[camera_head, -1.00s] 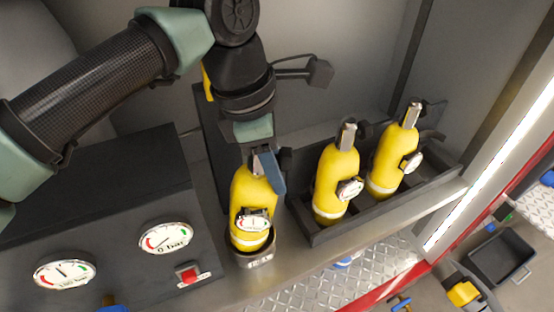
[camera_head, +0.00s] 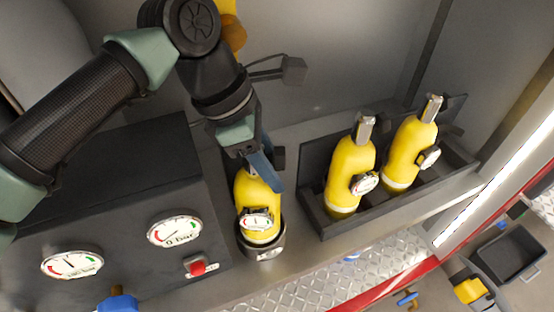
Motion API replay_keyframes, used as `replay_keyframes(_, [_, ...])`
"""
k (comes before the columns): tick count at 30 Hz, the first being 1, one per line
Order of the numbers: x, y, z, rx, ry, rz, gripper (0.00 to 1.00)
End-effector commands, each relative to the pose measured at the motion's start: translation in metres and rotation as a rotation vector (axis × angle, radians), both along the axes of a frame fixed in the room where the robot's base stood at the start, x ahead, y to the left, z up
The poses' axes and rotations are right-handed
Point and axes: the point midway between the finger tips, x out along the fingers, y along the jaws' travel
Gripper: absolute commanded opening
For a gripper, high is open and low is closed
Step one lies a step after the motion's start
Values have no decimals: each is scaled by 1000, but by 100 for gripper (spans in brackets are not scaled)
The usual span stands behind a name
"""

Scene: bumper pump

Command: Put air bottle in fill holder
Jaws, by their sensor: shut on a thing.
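A yellow air bottle (camera_head: 258,192) with a small gauge stands upright at the centre, with its lower end inside a dark round holder (camera_head: 268,243) that has a pale label. My gripper (camera_head: 262,165) is shut on the top of this bottle from above. Its blue-grey finger shows in front of the neck, and the bottle's valve is hidden by the gripper. I cannot tell whether the bottle rests on the holder's bottom.
Two more yellow bottles (camera_head: 350,170) (camera_head: 410,148) stand in a dark rack (camera_head: 322,225) to the right. A dark panel (camera_head: 120,180) with two gauges, a red button (camera_head: 197,266) and a blue knob (camera_head: 118,302) is at the left. A hose fitting (camera_head: 293,69) is behind.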

Motion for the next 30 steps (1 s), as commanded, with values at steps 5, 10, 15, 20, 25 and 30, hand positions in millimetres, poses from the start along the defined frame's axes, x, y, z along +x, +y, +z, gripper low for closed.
replay_keyframes(5, [1, 0, 3, -3, -5, 0, 0])
replay_keyframes(10, [1, -1, 0, -3, -4, 0, 0])
replay_keyframes(15, [0, 0, -2, 0, 1, 0, 61])
replay_keyframes(20, [0, 0, -2, 0, 1, 0, 68])
replay_keyframes(25, [0, 0, -1, 0, 1, 0, 68])
replay_keyframes(30, [1, 4, 7, 2, -2, 3, 68])
